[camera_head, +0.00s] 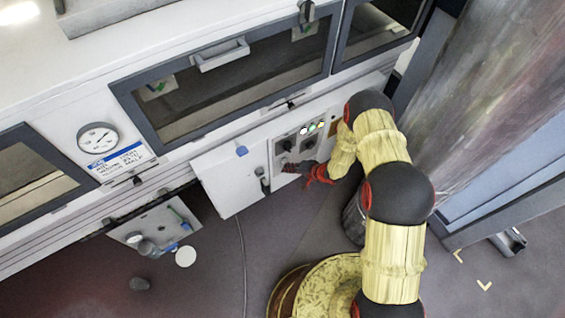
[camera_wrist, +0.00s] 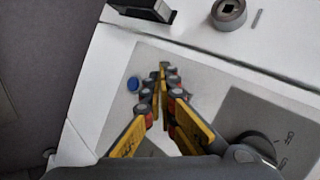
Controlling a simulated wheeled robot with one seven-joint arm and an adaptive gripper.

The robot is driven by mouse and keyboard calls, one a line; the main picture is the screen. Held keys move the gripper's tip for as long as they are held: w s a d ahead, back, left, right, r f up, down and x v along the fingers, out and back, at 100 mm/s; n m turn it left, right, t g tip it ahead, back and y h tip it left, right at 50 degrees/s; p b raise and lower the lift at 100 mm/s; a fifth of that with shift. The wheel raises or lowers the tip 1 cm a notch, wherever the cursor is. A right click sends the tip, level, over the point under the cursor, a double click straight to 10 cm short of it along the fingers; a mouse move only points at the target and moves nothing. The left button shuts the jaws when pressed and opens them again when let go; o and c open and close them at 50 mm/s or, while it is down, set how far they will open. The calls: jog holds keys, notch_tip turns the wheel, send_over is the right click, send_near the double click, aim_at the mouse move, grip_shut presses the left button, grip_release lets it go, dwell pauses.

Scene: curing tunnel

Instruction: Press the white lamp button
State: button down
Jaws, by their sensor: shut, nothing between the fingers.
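The control panel (camera_head: 278,157) is on the front of the white cabinet, with a short row of small lit lamp buttons (camera_head: 312,128) near its top right. Green shows among them, with pale or yellowish ones beside it; which is the white one is hard to tell at this size. My gripper (camera_head: 290,168) is in front of the panel, below the lamps and apart from them in the picture. In the wrist view my gripper (camera_wrist: 162,72) is shut and empty, its fingertips together over a pale panel face. No lit lamp shows in the wrist view.
Dark rotary knobs (camera_head: 287,145) sit just below the lamps; one knob (camera_wrist: 257,145) is close to my fingers in the wrist view. A blue button (camera_wrist: 133,83) is beside the fingertips. A handled oven window (camera_head: 235,85) is above. A large panel (camera_head: 490,100) stands at right.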

jog(key=shift+w+a, duration=0.15)
jog(key=shift+w, duration=0.05)
jog(key=shift+w+a, duration=0.2)
jog(key=shift+w, duration=0.2)
dwell(0.9)
jog(key=shift+s, duration=0.1)
jog(key=shift+s+d, duration=0.45)
jog(key=shift+s, duration=0.15)
jog(key=shift+s, duration=0.1)
jog(key=s+d, duration=0.1)
jog(key=s, duration=0.1)
jog(key=s+d+p, duration=0.1)
jog(key=s, duration=0.1)
jog(key=shift+d, duration=0.4)
dwell(0.5)
